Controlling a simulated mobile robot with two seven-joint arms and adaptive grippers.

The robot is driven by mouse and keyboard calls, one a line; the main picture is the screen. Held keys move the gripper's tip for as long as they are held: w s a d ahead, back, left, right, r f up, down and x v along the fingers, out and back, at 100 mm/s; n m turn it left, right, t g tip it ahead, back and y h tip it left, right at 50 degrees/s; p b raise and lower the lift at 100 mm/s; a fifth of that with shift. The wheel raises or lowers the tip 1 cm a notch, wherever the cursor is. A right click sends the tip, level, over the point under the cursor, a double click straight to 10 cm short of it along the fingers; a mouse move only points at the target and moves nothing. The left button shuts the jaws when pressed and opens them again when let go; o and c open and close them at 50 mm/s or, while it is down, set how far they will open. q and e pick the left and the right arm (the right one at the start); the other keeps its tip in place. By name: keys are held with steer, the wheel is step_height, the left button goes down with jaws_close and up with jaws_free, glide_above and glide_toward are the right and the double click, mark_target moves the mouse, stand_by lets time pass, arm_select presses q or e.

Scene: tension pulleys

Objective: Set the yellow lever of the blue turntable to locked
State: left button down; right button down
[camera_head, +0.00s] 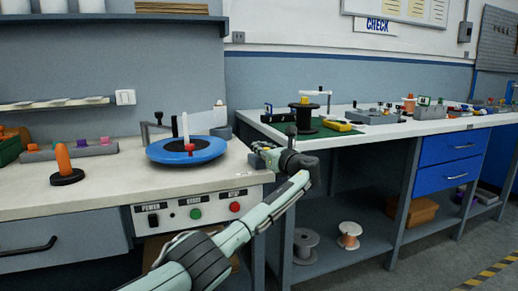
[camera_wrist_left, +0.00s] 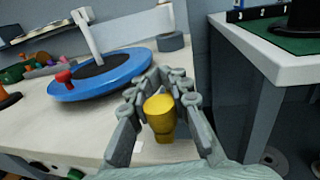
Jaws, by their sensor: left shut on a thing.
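The blue turntable (camera_head: 187,150) sits at the right end of the near white bench, with a white upright bar on its dark centre. In the left wrist view the turntable (camera_wrist_left: 112,74) carries a red knob (camera_wrist_left: 63,76) near its rim. My left gripper (camera_head: 262,153) is at the bench's right end, just right of the turntable. In the left wrist view its fingers close around the yellow lever (camera_wrist_left: 161,117), whose rounded knob shows between them. The gripper hides this lever in the head view. I cannot read the lever's setting. My right gripper is not in view.
An orange cone on a black base (camera_head: 64,168) stands on the bench left of the turntable. Buttons and a switch line the panel (camera_head: 195,210) below. A second bench with a green mat (camera_head: 290,131) and a black spool (camera_head: 304,118) stands to the right, across a gap.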

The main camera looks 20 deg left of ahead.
arm_select(q)
steer(key=shift+r, duration=0.1)
steer(key=c, duration=1.5)
jaws_free()
steer(key=shift+w, duration=0.1)
steer(key=shift+o, duration=0.2)
steer(key=v, duration=1.2)
steer(key=s+a+f+n+g+h, duration=0.1)
steer(key=s+f+n+g+h, duration=0.15)
steer(key=s+f, duration=0.65)
steer(key=s+a+f+n+g+h, duration=0.15)
steer(key=f+n, duration=0.25)
steer(key=f, duration=1.1)
steer(key=s+a+f+n+g+h, duration=0.15)
steer(key=s+f+n+h, duration=0.35)
steer(key=f, duration=0.7)
steer(key=s+a+f+n+g+h, duration=0.1)
steer(key=s+f+n, duration=0.3)
steer(key=s, duration=0.6)
steer(key=s+a+f+n+g+h, duration=0.1)
steer(key=s+a+f+n, duration=0.2)
steer(key=s, duration=0.8)
steer(key=s+a+f+n+g+h, duration=0.1)
steer(key=s+f+n, duration=0.4)
steer(key=s, duration=0.5)
steer(key=shift+s+a+f+n, duration=0.25)
steer(key=shift+a+n, duration=0.5)
